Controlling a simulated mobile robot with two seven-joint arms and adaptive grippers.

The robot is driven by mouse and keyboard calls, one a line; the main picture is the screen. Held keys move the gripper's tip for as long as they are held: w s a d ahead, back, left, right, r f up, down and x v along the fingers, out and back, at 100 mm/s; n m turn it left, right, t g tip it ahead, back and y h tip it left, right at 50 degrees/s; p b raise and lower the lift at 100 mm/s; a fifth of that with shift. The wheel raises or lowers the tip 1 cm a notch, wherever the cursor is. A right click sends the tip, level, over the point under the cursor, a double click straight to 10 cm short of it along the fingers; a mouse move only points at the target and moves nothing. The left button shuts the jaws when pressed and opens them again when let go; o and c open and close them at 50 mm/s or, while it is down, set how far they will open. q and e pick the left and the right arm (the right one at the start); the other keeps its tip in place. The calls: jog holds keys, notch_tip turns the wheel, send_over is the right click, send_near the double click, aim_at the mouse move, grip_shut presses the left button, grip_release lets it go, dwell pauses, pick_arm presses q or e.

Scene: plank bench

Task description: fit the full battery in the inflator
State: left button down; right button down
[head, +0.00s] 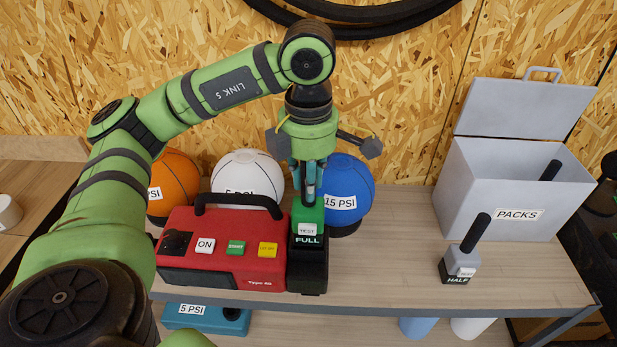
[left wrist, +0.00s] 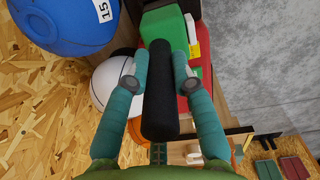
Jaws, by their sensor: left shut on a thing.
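The red inflator (head: 222,250) stands on the bench with a black handle on top and a black socket (head: 308,275) at its right end. The full battery (head: 309,218) is green with a FULL label. It is upright at the top of that socket; I cannot tell how deep it sits. My left gripper (head: 309,190) is above it, shut on its black handle. In the left wrist view, the left fingers (left wrist: 158,85) flank the black handle (left wrist: 160,110), with the green battery body (left wrist: 165,32) beyond. My right gripper is not in view.
A grey HALF battery (head: 460,265) stands on the bench to the right. An open PACKS box (head: 515,185) is behind it. Orange (head: 175,182), white (head: 247,172) and blue (head: 345,187) balls are behind the inflator. The bench between inflator and HALF battery is clear.

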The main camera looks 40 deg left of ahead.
pick_arm(q)
jog(key=shift+f+b, duration=1.85)
jog(key=shift+f, duration=0.1)
jog(key=c, duration=1)
grip_release()
jog(key=shift+s+d+r, duration=0.1)
jog(key=shift+s+r, duration=0.05)
jog(key=shift+r, duration=5.85)
